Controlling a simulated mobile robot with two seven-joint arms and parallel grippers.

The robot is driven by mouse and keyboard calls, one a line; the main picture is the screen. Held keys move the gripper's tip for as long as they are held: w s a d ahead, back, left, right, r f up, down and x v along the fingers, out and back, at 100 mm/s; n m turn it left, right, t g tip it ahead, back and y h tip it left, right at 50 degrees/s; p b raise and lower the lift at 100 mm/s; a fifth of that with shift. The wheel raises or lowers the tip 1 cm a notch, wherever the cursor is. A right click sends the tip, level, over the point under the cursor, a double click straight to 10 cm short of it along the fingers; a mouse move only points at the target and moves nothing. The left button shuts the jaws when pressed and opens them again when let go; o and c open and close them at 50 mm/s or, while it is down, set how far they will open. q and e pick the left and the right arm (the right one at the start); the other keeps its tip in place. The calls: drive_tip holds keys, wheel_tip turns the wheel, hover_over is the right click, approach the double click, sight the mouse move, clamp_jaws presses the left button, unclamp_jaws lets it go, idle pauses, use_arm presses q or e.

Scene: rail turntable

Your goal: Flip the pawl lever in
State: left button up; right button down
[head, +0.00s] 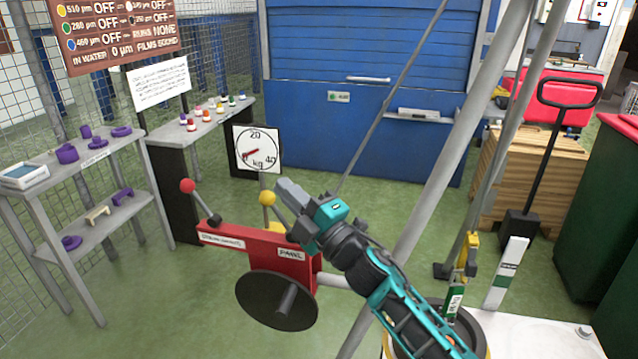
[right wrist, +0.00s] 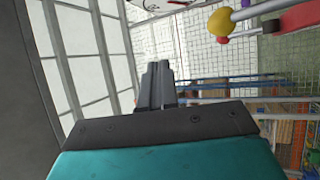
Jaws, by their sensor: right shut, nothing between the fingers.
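A red winch housing (head: 258,243) stands in the middle of the head view, with a dark disc (head: 278,300) on its front. The pawl lever has a yellow knob (head: 267,198) and rises at the housing's right end, above the label PAWL. A second lever with a red knob (head: 188,186) leans up and left at the other end. My right gripper (head: 286,190) is shut and empty, its tips close to the right of the yellow knob. In the right wrist view, the yellow knob (right wrist: 221,23) is up and right of the shut fingers (right wrist: 158,80), apart from them. My left gripper is not in view.
A round kg dial (head: 257,149) stands behind the housing. Grey poles (head: 440,170) rise to the right of my gripper. Shelves with purple parts (head: 75,170) are at left. A pallet stack (head: 535,170) and pallet jack handle (head: 556,130) stand at right. Green floor is open between.

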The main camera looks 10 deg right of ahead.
drive_tip(key=s+d+r+p, duration=0.1)
drive_tip(key=s+d+r, duration=0.3)
drive_tip(key=s, duration=0.1)
drive_tip(key=shift+s, duration=0.2)
idle(0.3)
drive_tip(key=s+d+f+m+g+h, duration=0.1)
drive_tip(key=s+d+f+m+h, duration=0.15)
drive_tip(key=f+m, duration=0.35)
drive_tip(key=s+d+f+m+h, duration=0.2)
drive_tip(key=s+f+m+h, duration=0.15)
drive_tip(key=f, duration=0.45)
drive_tip(key=s+d+f+m+g+h, duration=0.1)
drive_tip(key=s+d+f+m+h, duration=0.15)
drive_tip(key=f+m, duration=0.3)
drive_tip(key=s+d+f+m+g+h, duration=0.3)
drive_tip(key=s+f+m, duration=0.3)
drive_tip(key=s+f, duration=0.7)
drive_tip(key=shift+d+f+g, duration=0.2)
drive_tip(key=shift+d+g, duration=0.45)
drive_tip(key=shift+g, duration=0.15)
